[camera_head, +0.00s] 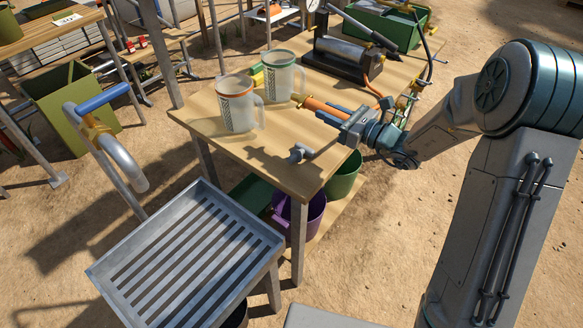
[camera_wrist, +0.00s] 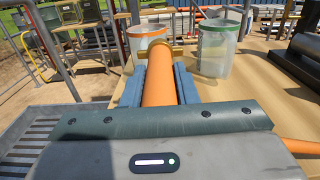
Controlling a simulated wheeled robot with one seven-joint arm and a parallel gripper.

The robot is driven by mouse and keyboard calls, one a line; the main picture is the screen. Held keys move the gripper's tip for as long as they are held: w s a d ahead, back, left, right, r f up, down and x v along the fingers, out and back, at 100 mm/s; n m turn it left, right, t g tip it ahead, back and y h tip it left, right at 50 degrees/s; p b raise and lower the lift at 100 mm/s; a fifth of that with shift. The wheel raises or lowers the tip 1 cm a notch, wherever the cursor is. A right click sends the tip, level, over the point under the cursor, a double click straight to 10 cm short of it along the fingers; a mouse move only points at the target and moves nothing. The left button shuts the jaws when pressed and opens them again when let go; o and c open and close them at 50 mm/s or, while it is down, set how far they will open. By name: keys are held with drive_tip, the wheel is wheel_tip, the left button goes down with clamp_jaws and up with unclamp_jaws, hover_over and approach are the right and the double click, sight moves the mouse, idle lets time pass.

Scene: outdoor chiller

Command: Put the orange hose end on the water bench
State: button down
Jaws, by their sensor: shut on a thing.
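My gripper (camera_head: 328,114) is shut on the orange hose end (camera_head: 322,106) above the wooden bench (camera_head: 272,166). In the wrist view the hose end (camera_wrist: 160,88) lies between the two blue fingers (camera_wrist: 160,86), with a brass-coloured collar (camera_wrist: 153,47) at its far end. It points toward two clear jugs on the bench. The jug with the orange rim (camera_head: 236,108) is at the left and the jug with the teal rim (camera_head: 279,80) is behind it. I cannot tell whether the hose end touches the bench top.
A dark cylinder on a base (camera_head: 342,58) and a green box (camera_head: 390,26) stand at the bench's far end. A small grey tap fitting (camera_head: 299,153) is near its front edge. A slatted metal tray (camera_head: 237,286) stands in front. Bench top left of the jugs' front is clear.

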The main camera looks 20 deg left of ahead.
drive_tip(key=s+a+f, duration=0.4)
drive_tip(key=s, duration=0.1)
drive_tip(key=s+a+f, duration=0.2)
drive_tip(key=a, duration=0.1)
drive_tip(key=shift+s+f+p, duration=0.1)
drive_tip(key=shift+s+p, duration=0.3)
drive_tip(key=shift+d+f, duration=0.1)
drive_tip(key=shift+f, duration=1.9)
drive_tip(key=shift+f, duration=0.1)
drive_tip(key=shift+f+b, duration=0.45)
drive_tip(key=shift+f, duration=0.05)
drive_tip(key=c, duration=1.1)
unclamp_jaws()
drive_tip(key=shift+c, duration=0.2)
